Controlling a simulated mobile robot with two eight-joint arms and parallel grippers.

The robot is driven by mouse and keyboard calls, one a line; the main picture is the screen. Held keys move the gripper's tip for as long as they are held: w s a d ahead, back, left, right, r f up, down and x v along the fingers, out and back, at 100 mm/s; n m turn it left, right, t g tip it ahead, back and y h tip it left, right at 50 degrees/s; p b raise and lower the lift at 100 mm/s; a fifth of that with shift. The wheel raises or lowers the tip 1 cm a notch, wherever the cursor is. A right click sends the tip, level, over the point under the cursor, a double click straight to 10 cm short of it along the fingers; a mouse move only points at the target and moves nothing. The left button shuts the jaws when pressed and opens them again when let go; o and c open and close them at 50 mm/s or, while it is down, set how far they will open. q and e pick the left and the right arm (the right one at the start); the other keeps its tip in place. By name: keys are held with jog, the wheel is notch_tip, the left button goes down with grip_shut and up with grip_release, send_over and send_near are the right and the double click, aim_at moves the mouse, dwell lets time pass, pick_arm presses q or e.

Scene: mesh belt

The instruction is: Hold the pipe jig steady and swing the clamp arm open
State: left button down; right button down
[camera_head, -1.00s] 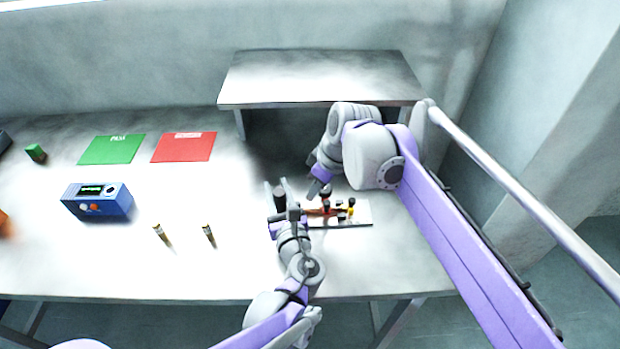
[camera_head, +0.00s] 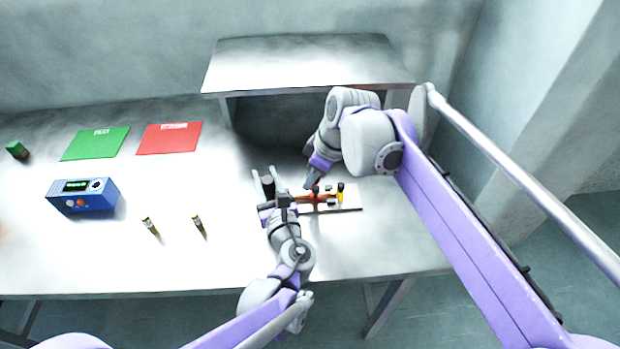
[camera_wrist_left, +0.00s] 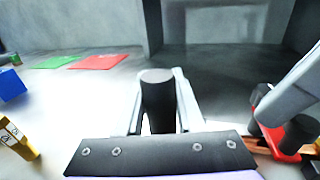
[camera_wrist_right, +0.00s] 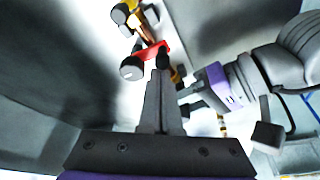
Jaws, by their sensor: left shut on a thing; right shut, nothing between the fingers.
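The pipe jig has a pale base plate (camera_head: 352,203) on the table, with a red clamp arm (camera_head: 319,198), black knobs and a yellow part (camera_head: 340,191). My left gripper (camera_head: 265,180) is shut on an upright black cylinder (camera_wrist_left: 158,92) at the jig's left side. I cannot tell whether the cylinder is joined to the jig. My right gripper (camera_head: 308,183) is shut and empty, tips close beside the clamp arm. In the right wrist view its fingertips (camera_wrist_right: 162,68) are near the red arm (camera_wrist_right: 152,52) and a black knob (camera_wrist_right: 131,68); contact is unclear.
A raised metal shelf (camera_head: 305,62) stands behind the jig. To the left are a red mat (camera_head: 170,138), a green mat (camera_head: 95,144), a blue device (camera_head: 83,196) and two small brass-coloured cylinders (camera_head: 150,227), (camera_head: 198,225). The table front between cylinders and jig is clear.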

jog(key=shift+d+n, duration=0.2)
jog(key=shift+n, duration=0.5)
jog(key=shift+d+n+g+y, duration=0.15)
jog(key=shift+d+n+g, duration=0.15)
jog(key=shift+n, duration=0.25)
jog(key=shift+d+n+g+y, duration=0.15)
jog(key=shift+n+g, duration=0.15)
jog(key=shift+n, duration=0.25)
jog(key=n, duration=0.2)
jog(key=d+n+g, duration=0.1)
jog(key=n, duration=0.1)
jog(key=shift+w+d+n, duration=0.15)
jog(key=shift+d+n, duration=0.05)
jog(key=shift+n, duration=0.1)
jog(key=n, duration=0.1)
jog(key=n+g, duration=0.1)
jog(key=n, duration=0.1)
jog(key=w+d+n+g, duration=0.1)
jog(key=n, duration=0.1)
jog(key=shift+d+h, duration=0.1)
jog(key=shift+h, duration=0.3)
jog(key=n, duration=0.3)
jog(key=shift+w+d+g+h, duration=0.25)
jog(key=shift+w+g+h, duration=0.05)
jog(key=shift+w, duration=0.2)
jog(key=shift+w+d, duration=0.1)
